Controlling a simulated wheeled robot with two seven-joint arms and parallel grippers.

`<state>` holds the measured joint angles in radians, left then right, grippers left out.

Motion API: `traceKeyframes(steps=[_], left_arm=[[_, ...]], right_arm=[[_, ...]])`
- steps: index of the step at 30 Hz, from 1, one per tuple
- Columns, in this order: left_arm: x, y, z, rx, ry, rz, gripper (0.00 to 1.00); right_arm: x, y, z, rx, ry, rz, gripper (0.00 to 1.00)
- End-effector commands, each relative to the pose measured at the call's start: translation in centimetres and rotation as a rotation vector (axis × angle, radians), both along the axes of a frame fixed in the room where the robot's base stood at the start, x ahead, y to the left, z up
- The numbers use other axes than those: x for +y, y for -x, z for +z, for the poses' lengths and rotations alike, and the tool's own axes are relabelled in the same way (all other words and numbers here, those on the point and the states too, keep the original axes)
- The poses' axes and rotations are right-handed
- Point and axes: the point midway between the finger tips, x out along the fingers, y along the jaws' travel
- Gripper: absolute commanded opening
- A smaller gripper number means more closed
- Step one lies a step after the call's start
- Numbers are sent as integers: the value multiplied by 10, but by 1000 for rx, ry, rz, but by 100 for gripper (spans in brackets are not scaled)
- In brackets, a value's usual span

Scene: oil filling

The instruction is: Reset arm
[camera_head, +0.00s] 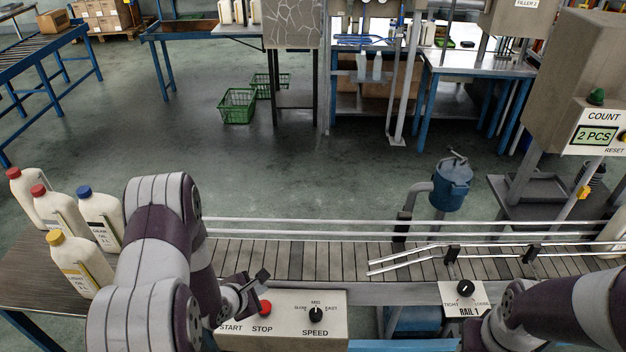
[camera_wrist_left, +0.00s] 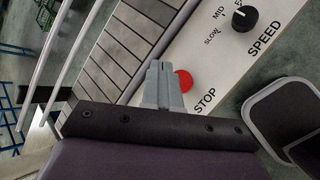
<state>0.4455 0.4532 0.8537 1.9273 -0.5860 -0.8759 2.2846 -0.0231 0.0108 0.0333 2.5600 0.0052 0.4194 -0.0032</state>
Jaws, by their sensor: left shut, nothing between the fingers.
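My left arm comes in from the left in the head view, over the near side of the conveyor. My left gripper (camera_head: 261,278) is shut and empty, just above the control box (camera_head: 335,328) near the red STOP button (camera_head: 264,307). In the left wrist view its closed fingers (camera_wrist_left: 162,72) lie beside the red button (camera_wrist_left: 184,80); I cannot tell whether they touch it. My right arm (camera_head: 560,310) enters at the lower right, by the RAIL 1 box; its gripper is not visible.
The conveyor (camera_head: 290,258) runs left to right, with rails (camera_head: 400,262). Several white bottles (camera_head: 80,262) with red, blue and yellow caps stand on the left table. A speed knob (camera_head: 316,314) and rail knob (camera_head: 465,288) face me. A COUNT panel (camera_head: 592,136) reads 2 PCS.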

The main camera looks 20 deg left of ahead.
Motion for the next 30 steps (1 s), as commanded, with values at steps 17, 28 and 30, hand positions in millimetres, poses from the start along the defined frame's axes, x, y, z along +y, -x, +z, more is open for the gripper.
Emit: traceKeyframes(steps=[17,28,30], left_arm=[[-14,131,29,444,-832,-1697,0],[-71,136,77,257,-982,-1966,0],[-71,136,77,257,-982,-1966,0]], right_arm=[[0,0,-43,0,0,0,43],[0,0,-75,1,0,0,43],[0,0,-75,1,0,0,43]])
